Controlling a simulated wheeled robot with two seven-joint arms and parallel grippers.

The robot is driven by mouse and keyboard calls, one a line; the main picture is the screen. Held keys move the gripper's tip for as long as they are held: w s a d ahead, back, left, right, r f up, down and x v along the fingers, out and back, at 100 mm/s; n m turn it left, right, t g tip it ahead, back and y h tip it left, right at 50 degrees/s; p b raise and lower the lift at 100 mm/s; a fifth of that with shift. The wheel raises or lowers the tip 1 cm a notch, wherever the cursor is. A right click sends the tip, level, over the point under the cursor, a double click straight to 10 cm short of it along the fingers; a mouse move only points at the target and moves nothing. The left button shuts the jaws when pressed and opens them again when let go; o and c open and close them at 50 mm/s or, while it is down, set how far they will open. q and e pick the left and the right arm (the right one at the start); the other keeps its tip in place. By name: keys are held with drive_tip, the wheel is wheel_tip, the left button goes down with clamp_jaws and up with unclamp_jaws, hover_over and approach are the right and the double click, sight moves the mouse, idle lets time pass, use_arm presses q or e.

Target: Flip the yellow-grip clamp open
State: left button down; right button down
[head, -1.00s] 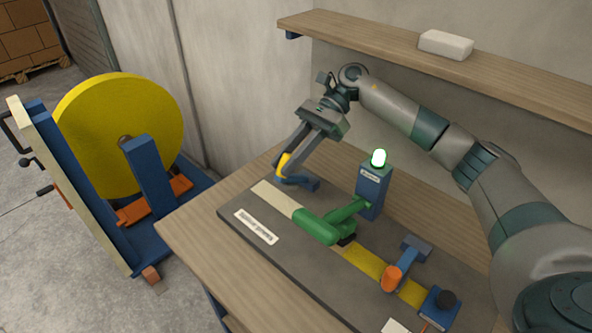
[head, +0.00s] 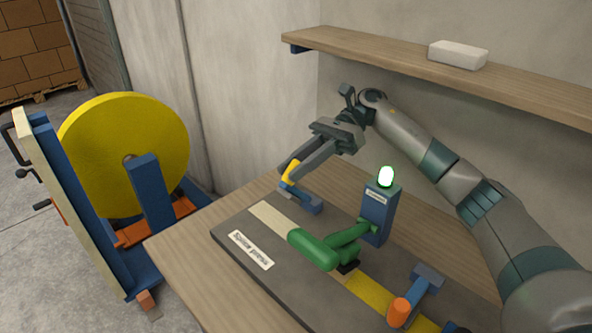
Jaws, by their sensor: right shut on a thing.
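The yellow-grip clamp (head: 290,172) stands at the far left end of the dark fixture board, with its blue base (head: 305,201) beside the pale strip. My right gripper (head: 291,169) reaches in from the right and is shut on the yellow grip, with the fingers pointing down and left. The yellow grip is raised above the blue base and slopes. The fingers partly hide the grip. My left gripper is not in view.
A green roller arm (head: 315,247) and a blue post (head: 376,212) with a lit green lamp stand mid-board. An orange-grip clamp (head: 399,311) is at the near right. A shelf (head: 400,62) runs along the wall. A large yellow reel (head: 100,150) stands left of the table.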

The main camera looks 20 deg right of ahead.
drive_tip(key=shift+d+r, duration=0.1)
drive_tip(key=c, duration=1.5)
unclamp_jaws()
drive_tip(key=shift+d, duration=0.1)
drive_tip(key=shift+o, duration=0.2)
